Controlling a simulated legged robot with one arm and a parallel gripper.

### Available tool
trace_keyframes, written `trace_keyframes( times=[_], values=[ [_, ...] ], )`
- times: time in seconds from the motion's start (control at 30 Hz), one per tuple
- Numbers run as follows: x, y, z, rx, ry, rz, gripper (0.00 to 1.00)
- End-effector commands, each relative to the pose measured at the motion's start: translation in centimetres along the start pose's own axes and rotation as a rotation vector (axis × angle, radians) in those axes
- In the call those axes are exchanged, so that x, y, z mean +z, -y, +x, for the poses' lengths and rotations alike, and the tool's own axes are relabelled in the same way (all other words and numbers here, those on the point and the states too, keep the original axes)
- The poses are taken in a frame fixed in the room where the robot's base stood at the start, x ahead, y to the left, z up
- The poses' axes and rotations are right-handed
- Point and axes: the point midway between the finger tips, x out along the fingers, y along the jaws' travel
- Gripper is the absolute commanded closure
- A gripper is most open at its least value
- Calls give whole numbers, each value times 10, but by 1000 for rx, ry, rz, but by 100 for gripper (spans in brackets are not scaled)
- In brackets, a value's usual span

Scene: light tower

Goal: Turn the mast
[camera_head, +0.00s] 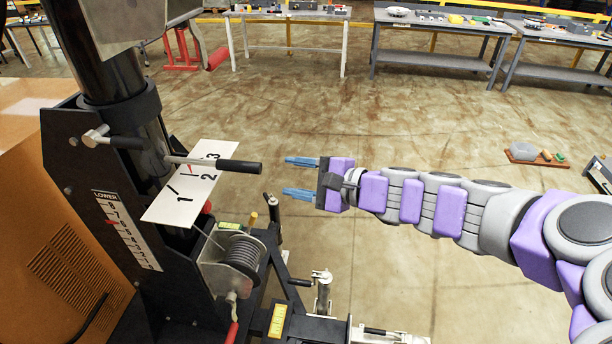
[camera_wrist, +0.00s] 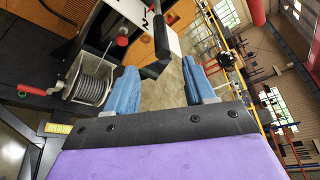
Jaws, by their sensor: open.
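The mast (camera_head: 130,120) is a thick black upright tube at the left in the head view. A metal rod with a black handle grip (camera_head: 225,165) sticks out from it to the right, over a white plate (camera_head: 185,198) marked 1, 2, 3 with a red pointer. My gripper (camera_head: 300,176) points left, with its blue fingers apart and empty. It is to the right of the handle's end, with a gap between them.
A cable winch (camera_head: 240,258) with a red-ended crank sits below the plate. A scale marked LOWER (camera_head: 125,230) is on the black frame. An orange cabinet (camera_head: 50,250) stands at the left. Workbenches (camera_head: 440,35) line the back. The floor between is mostly clear.

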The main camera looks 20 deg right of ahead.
Motion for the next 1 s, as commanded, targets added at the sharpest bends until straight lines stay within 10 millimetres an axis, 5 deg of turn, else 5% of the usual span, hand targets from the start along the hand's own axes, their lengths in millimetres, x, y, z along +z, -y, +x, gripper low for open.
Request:
trace_keyframes(
  times=[0.23, 0.8, 1.0],
  values=[
    [0, 0, -17, 0, -3, 0, 46],
    [1, -1, -18, 4, 0, -3, 46],
    [37, -36, 2, 165, 69, -129, 46]
  ],
)
